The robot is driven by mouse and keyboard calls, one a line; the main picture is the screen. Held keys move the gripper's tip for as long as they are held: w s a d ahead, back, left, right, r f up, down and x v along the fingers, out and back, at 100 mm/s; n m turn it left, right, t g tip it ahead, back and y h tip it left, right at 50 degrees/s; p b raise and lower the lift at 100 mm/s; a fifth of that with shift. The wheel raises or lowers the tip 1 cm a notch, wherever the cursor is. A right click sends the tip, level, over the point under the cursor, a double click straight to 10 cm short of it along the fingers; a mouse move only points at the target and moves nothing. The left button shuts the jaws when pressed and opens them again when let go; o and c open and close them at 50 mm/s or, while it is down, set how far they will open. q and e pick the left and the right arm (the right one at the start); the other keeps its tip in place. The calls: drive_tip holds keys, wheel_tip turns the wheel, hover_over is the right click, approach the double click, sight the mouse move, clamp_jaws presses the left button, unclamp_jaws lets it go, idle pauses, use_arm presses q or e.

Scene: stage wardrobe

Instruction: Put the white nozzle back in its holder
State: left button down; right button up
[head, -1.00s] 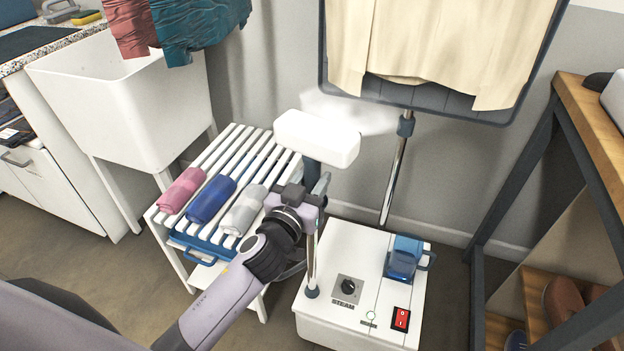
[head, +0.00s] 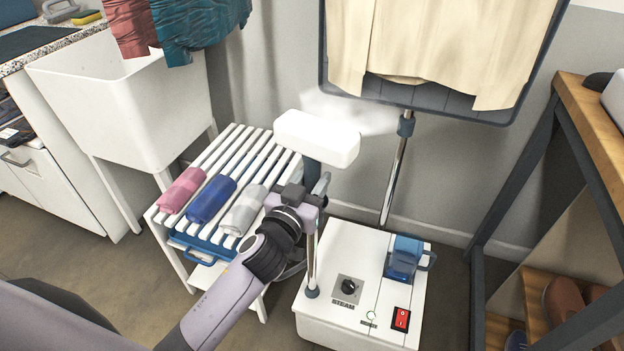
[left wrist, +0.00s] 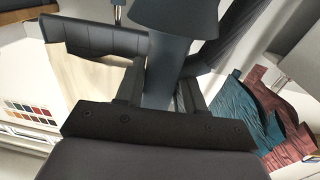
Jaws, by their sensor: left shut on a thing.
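The white nozzle (head: 317,138) has a blocky white head on a dark blue-grey handle (head: 312,172). It stands upright in front of the grey wall, above the steamer. My left gripper (head: 306,192) is shut on the handle below the head. In the left wrist view the dark handle (left wrist: 168,70) runs between the two fingers. A thin metal pole (head: 312,255) rises from the white steamer base (head: 340,245) just behind my gripper. A grey piece (head: 322,183) shows beside the handle; I cannot tell whether it is the holder or whether the handle touches it. My right gripper is out of view.
A white slatted rack (head: 165,222) with rolled pink, blue and grey cloths stands left of the steamer. A board with a cream garment (head: 430,50) hangs behind. The steamer carries a blue tank (head: 404,260) and a red switch (head: 401,319). A wood-topped shelf (head: 590,110) stands at right.

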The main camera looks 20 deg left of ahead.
use_arm(q)
drive_tip(key=shift+f+b, duration=0.55)
drive_tip(key=c, duration=1)
unclamp_jaws()
drive_tip(key=shift+r, duration=0.1)
drive_tip(key=shift+o, duration=0.2)
drive_tip(key=shift+s+a+p, duration=0.15)
drive_tip(key=shift+s+p, duration=0.1)
drive_tip(key=shift+s, duration=1.2)
drive_tip(key=shift+s+a+p, duration=0.1)
drive_tip(key=shift+s+p, duration=0.1)
drive_tip(key=shift+s, duration=1.2)
approach(309, 190)
drive_tip(key=shift+w+r, duration=0.1)
drive_tip(key=shift+w, duration=0.15)
